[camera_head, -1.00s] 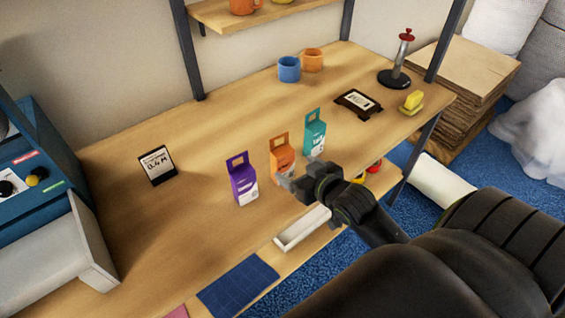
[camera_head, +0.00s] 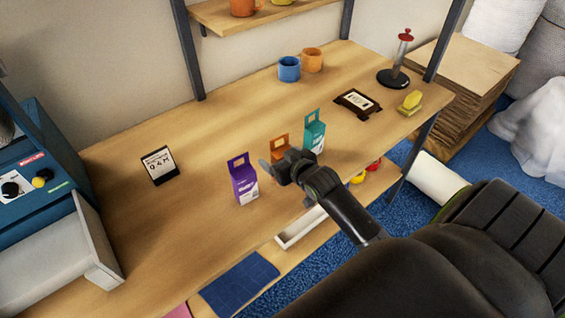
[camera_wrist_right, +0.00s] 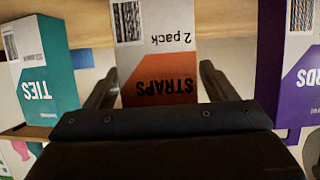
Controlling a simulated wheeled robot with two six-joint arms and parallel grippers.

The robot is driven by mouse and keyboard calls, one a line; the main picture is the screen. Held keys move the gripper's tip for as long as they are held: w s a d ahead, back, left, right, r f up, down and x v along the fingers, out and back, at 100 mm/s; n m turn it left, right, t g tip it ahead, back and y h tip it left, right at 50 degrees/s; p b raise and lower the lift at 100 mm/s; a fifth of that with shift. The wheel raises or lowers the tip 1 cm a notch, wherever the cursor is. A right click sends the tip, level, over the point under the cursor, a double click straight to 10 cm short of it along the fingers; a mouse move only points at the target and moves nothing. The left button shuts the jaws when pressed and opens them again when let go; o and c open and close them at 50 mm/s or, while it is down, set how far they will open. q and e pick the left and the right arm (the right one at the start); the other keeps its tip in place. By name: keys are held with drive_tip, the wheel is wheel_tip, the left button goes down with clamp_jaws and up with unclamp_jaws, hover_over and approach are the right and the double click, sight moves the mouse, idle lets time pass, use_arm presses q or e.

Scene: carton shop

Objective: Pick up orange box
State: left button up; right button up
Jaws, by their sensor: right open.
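The orange box (camera_head: 279,142) stands on the wooden table between a purple box (camera_head: 243,182) and a teal box (camera_head: 314,134). In the head view its lower part is hidden behind my right gripper (camera_head: 277,170). In the right wrist view the orange box (camera_wrist_right: 158,60), lettered "STRAPS", sits between the two open fingers of my right gripper (camera_wrist_right: 158,85); it appears upside down. I cannot tell whether the fingers touch it. The teal box (camera_wrist_right: 42,70) shows at left there and the purple box (camera_wrist_right: 290,70) at right. My left gripper is not in view.
A blue mug (camera_head: 289,69) and an orange mug (camera_head: 312,60) stand at the back of the table (camera_head: 210,130). A small sign (camera_head: 159,165) stands at left. A dark frame (camera_head: 358,102) and a yellow item (camera_head: 411,101) lie at right. The table's left middle is clear.

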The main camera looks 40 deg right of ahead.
drive_tip(key=shift+w, duration=0.1)
drive_tip(key=c, duration=1.1)
drive_tip(key=shift+r, duration=0.1)
wheel_tip(320, 180, up, 10)
drive_tip(key=shift+f, duration=0.1)
